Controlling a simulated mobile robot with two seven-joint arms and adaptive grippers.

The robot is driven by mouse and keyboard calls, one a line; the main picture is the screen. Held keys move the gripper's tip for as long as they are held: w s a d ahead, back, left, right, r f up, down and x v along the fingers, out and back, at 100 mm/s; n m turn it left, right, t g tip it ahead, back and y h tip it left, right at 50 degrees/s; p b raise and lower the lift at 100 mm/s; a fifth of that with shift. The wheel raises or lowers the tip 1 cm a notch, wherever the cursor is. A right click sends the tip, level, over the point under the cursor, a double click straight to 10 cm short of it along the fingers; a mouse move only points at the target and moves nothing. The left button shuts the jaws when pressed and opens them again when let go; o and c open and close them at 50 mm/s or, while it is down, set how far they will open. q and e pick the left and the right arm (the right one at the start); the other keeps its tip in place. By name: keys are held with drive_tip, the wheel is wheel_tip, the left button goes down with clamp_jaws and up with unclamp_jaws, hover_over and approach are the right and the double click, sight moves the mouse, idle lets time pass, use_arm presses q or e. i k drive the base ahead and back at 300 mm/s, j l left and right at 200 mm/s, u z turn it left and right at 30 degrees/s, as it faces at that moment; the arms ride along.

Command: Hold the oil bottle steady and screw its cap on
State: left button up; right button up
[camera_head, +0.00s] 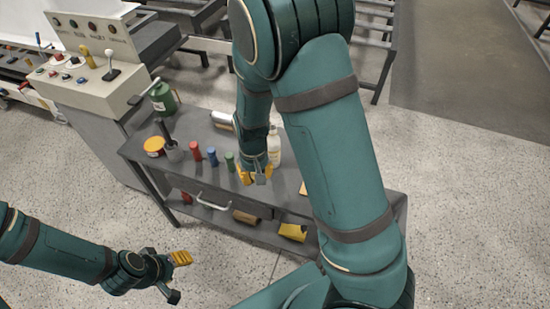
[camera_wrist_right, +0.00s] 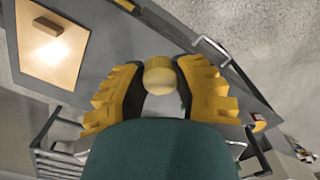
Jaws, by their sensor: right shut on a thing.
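My right gripper (camera_head: 256,176) points down at the near edge of the grey workbench. In the right wrist view its yellow-padded fingers (camera_wrist_right: 160,88) are shut on a round, pale yellow cap (camera_wrist_right: 159,72) near their tips. The head view does not show the cap clearly. A pale bottle with a cream label (camera_head: 274,148), seemingly the oil bottle, stands upright on the bench just behind and right of this gripper, partly hidden by it. My left gripper (camera_head: 175,277) is open and empty, off the bench at the lower left.
Red (camera_head: 195,151), blue (camera_head: 212,157) and green (camera_head: 229,162) small items stand left of my right gripper. A dark cup (camera_head: 173,151), yellow-topped tin (camera_head: 154,145) and green can (camera_head: 163,98) are further left. The lower shelf holds boxes (camera_head: 293,232). The front-left floor is clear.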

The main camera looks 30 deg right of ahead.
sight(273, 139)
drive_tip(key=j+z, duration=0.1)
drive_tip(key=z, duration=0.25)
drive_tip(key=k+j+z, duration=0.1)
drive_tip(key=z, duration=0.25)
drive_tip(key=k+z, duration=0.1)
drive_tip(key=z, duration=0.25)
